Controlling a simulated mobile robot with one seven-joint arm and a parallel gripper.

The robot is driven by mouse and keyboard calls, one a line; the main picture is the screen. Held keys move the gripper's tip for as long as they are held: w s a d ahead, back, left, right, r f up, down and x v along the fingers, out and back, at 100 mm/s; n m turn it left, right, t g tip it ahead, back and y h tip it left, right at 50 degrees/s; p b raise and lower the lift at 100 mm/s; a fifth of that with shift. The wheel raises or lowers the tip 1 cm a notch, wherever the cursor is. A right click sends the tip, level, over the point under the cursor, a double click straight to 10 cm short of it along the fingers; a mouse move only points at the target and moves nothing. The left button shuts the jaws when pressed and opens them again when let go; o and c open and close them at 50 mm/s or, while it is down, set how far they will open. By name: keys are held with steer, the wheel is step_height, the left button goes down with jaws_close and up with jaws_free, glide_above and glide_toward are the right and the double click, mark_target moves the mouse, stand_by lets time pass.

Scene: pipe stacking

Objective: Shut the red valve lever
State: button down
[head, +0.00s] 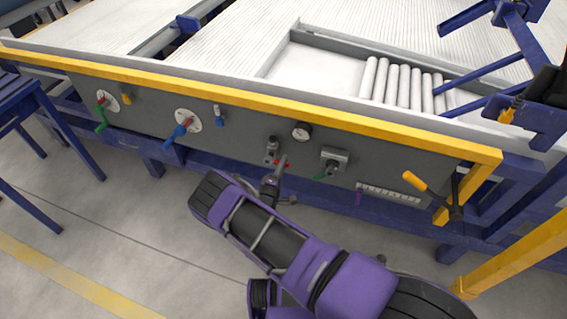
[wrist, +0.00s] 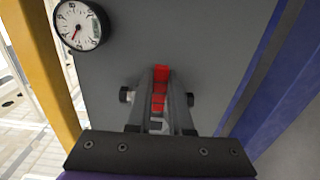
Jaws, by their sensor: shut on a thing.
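The red valve lever (head: 286,162) shows as a small red piece on the grey panel under the gauge, at the fitting (head: 271,148). My arm covers part of it in the head view. In the wrist view the red lever (wrist: 160,88) lies between my two fingers and runs up and down the picture. My gripper (head: 276,173) is at the panel and shut on the lever; the fingers also show in the wrist view (wrist: 162,100). The lever's pivot end is hard to make out.
A round gauge (head: 301,131) sits just above right of the lever. A grey box with a green handle (head: 334,160) is to the right. A yellow rail (head: 250,104) runs above the panel. A yellow-handled lever (head: 424,190) and blue frame stand at far right.

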steer(key=shift+f, duration=0.15)
stand_by(0.4)
steer(key=c, duration=0.8)
jaws_free()
steer(key=shift+s, duration=0.1)
steer(key=p+v, duration=0.1)
steer(key=v, duration=1.6)
steer(key=shift+s+a+p, duration=0.1)
steer(key=shift+p, duration=0.3)
